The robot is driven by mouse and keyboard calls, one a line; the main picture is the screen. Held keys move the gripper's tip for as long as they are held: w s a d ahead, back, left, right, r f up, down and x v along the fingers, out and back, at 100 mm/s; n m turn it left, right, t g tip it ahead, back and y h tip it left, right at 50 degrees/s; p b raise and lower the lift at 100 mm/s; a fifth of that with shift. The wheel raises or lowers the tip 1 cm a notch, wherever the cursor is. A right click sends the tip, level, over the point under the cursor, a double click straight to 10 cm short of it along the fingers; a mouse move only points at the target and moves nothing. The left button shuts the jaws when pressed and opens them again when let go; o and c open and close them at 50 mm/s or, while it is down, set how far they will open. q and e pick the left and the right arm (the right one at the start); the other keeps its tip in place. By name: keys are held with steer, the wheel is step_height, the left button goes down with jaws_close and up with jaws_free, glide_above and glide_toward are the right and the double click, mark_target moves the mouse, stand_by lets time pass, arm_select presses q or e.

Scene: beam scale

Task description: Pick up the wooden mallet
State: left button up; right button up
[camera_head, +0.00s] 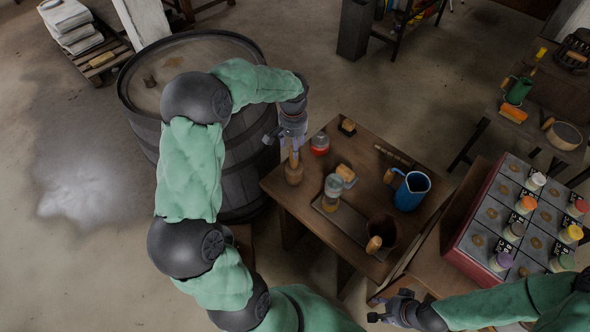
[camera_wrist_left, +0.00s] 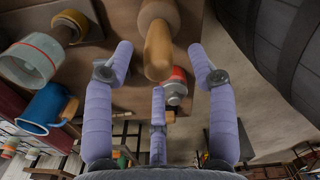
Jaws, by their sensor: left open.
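The wooden mallet (camera_head: 294,174) stands head down near the left corner of the small wooden table, its handle pointing up. In the left wrist view its pale handle (camera_wrist_left: 158,50) points in between my fingers, with the darker head (camera_wrist_left: 158,14) beyond. My left gripper (camera_head: 290,138) is just above the mallet, open, its fingers spread around the handle end and not closed on it. The fingers also show in the left wrist view (camera_wrist_left: 160,72). My right gripper (camera_head: 390,308) is low by the table's front right, away from the mallet; its finger opening is too small to judge.
A large barrel (camera_head: 245,165) stands close left. A box of bottles (camera_head: 480,225) is at right.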

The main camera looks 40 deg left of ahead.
mark_target(294, 164)
arm_select(q)
step_height(294, 164, down, 2)
steer(key=shift+w+f, duration=0.1)
steer(key=shift+f, duration=0.15)
steer(key=shift+d+f+b, duration=0.1)
steer(key=shift+f+b, duration=1)
steer(key=shift+f, duration=1.55)
steer(key=shift+r, duration=0.1)
jaws_close()
